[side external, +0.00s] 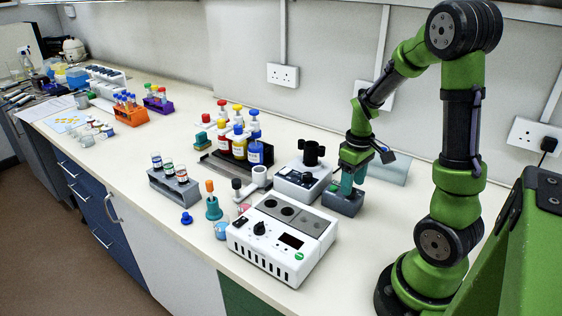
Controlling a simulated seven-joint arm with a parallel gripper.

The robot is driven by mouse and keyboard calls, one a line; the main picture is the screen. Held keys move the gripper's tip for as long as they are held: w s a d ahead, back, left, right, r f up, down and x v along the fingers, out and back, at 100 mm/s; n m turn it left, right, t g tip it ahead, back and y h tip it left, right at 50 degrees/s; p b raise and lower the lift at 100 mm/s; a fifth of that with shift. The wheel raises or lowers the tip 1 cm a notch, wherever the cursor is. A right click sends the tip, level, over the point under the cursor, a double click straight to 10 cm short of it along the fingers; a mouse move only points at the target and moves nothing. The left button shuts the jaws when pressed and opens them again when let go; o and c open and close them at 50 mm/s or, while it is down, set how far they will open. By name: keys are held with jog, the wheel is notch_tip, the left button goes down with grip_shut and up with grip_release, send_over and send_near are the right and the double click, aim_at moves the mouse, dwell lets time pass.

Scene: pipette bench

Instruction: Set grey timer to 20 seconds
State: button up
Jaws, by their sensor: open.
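A dark grey block (338,205) sits on the bench right of centre. It may be the grey timer, but I cannot make out a display or buttons on it. My gripper (347,188) points down directly over this block, with its teal fingers close to the top. The gripper is open, and I see nothing held in it. The fingers hide part of the block's top, and I cannot tell whether they touch it. A paler grey-green sloped item (392,170) lies behind the gripper against the wall.
A white device (262,262) with a black knob and dark display stands in front. A smaller white device (290,188) with a black top stands left of the gripper. Coloured bottles (238,145) and a grey vial rack (178,190) are farther left. The front bench strip is partly clear.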

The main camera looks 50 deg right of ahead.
jog(key=shift+f, duration=1.1)
grip_shut()
jog(key=shift+m, duration=0.4)
jog(key=m, duration=0.5)
jog(key=shift+r+m, duration=0.1)
jog(key=shift+m, duration=0.2)
jog(key=m, duration=0.5)
jog(key=shift+m, duration=0.3)
